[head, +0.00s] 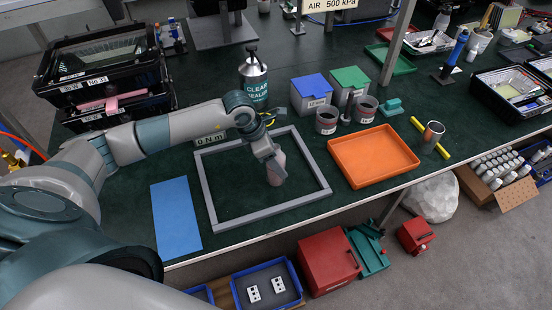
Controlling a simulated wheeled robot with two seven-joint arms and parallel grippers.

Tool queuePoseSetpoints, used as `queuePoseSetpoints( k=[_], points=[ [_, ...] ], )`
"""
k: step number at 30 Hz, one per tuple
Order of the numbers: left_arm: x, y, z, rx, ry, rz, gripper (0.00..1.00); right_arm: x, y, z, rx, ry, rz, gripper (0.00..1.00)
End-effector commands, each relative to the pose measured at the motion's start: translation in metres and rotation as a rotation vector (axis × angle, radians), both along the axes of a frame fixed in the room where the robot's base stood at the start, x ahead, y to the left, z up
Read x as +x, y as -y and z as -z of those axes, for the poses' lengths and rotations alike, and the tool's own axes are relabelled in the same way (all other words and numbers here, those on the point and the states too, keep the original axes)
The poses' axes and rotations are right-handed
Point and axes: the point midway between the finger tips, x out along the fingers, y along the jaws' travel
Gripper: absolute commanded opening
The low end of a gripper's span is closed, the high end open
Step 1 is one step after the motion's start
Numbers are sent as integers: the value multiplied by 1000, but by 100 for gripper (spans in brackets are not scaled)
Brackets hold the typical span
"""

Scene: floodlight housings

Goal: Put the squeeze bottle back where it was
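My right gripper is not in view.
A blue mat (176,218) lies left of the frame, an orange tray (373,157) right of it. Blue-lidded (312,91) and green-lidded (350,80) boxes and two grey cups (326,120) (366,108) stand behind. Black crates (100,75) stand at left. Green bench surface inside the frame is clear.

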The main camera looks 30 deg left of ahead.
Motion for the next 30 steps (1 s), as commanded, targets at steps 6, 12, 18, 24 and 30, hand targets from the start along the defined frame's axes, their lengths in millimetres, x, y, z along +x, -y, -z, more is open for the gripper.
queuePoseSetpoints(
  k=[6, 12, 18, 24, 30],
  points=[
    [-1, -2, -7, 0, 2, 1, 64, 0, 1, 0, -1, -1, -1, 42],
    [-8, -10, -30, 2, 3, 1, 64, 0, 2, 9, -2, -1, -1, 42],
    [-17, -20, -63, 1, 4, 1, 64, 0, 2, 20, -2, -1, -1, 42],
    [-26, -28, -94, 1, 3, -1, 64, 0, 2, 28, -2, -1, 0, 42],
    [-31, -33, -110, 1, 1, 1, 64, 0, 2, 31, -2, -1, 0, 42]
  ],
)
